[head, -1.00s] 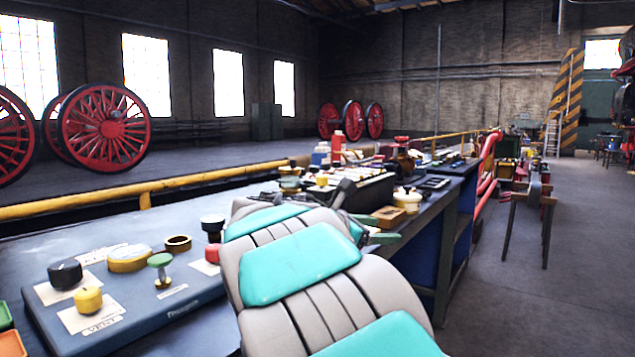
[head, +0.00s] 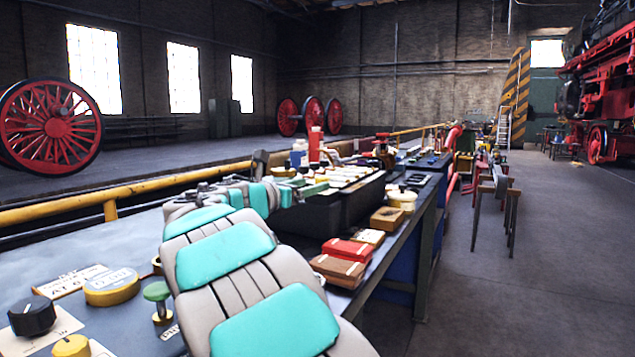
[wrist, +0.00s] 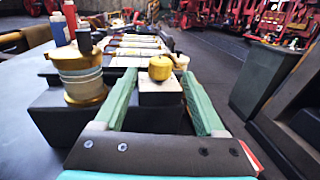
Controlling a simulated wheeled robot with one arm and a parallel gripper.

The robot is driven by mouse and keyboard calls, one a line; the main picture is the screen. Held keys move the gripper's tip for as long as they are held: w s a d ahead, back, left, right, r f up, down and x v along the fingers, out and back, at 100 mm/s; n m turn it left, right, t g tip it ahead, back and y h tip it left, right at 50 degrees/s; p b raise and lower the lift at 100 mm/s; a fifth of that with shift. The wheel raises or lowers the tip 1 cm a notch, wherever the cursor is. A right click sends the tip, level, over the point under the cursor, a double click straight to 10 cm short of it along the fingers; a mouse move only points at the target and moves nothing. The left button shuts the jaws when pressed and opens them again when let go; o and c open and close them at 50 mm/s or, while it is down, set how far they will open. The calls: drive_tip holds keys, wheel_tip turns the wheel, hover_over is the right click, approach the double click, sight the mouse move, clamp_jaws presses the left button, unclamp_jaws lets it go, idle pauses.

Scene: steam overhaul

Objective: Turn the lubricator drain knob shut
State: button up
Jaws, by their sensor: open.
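In the wrist view a round brass-yellow knob (wrist: 160,68) sits on top of a pale block on a dark base. No readable label marks it as the lubricator drain knob. My gripper (wrist: 159,80) is open, with one green finger on each side of the block. The knob shows between the fingertips, and I cannot tell whether either finger touches it. A squat yellow and grey jar-like fitting (wrist: 82,75) stands to the left of the left finger. In the head view my arm reaches over the bench and mostly hides my gripper.
A panel at the near left carries a black knob (head: 32,316), a yellow knob (head: 72,346) and a green knob (head: 156,291). Red (head: 347,250) and brown boxes lie near the bench edge. Bottles (head: 315,145) stand beyond. The floor to the right is open, with a trestle (head: 497,190).

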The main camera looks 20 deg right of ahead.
drive_tip(key=shift+x, duration=2.65)
clamp_jaws()
